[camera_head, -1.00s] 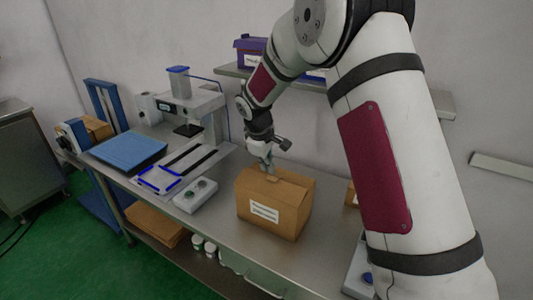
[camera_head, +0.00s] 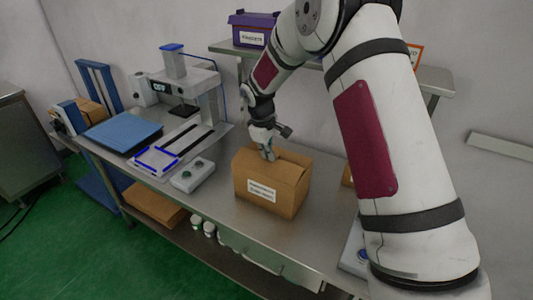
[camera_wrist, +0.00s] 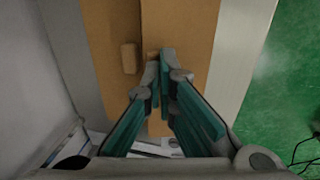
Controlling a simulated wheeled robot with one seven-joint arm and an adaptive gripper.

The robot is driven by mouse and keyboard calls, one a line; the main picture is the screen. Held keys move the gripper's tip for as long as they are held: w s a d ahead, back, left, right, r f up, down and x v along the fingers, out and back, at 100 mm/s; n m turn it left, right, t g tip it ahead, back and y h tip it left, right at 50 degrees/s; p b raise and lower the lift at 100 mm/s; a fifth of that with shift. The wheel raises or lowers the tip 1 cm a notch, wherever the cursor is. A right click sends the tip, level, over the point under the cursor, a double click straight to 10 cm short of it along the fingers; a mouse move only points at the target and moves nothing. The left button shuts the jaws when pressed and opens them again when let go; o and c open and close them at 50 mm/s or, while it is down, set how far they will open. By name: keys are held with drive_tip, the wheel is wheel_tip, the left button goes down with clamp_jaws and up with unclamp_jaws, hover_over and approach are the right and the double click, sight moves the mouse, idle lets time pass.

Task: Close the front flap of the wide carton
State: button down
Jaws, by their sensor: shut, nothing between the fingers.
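The wide carton (camera_head: 293,203) is a brown box with a white label on its front side. It stands upright on the steel bench. My gripper (camera_head: 270,157) is shut and empty, pointing down at the carton's top. In the wrist view my gripper (camera_wrist: 160,56) has its teal fingertips together over the top. The front flap (camera_wrist: 188,28) is the wider brown panel on the right there, seemingly lying nearly flat. A narrower brown panel with a small tan piece (camera_wrist: 129,58) lies to its left. I cannot tell whether the fingertips touch the flap.
The steel bench (camera_head: 225,215) has a button box (camera_head: 193,175) and a machine with a blue tray (camera_head: 123,134) left of the carton. A shelf behind holds a purple bin (camera_head: 249,28). Another brown box is partly hidden behind my arm.

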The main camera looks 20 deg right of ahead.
drive_tip(key=shift+w+d+f+g+y+b, duration=0.35)
drive_tip(key=shift+w+f+g+y+b, duration=0.3)
drive_tip(key=shift+b, duration=0.8)
drive_tip(key=shift+s+r, duration=0.1)
drive_tip(key=shift+s, duration=0.05)
drive_tip(key=shift+r, duration=0.85)
wheel_tip(320, 180, up, 12)
drive_tip(key=f, duration=0.1)
drive_tip(key=s+a+r+m+t, duration=0.1)
drive_tip(key=s+r+m+t, duration=0.1)
drive_tip(key=s+r, duration=0.7)
drive_tip(key=s+m+t, duration=0.3)
drive_tip(key=s+m, duration=0.4)
drive_tip(key=s, duration=2)
drive_tip(key=shift+s+r, duration=0.2)
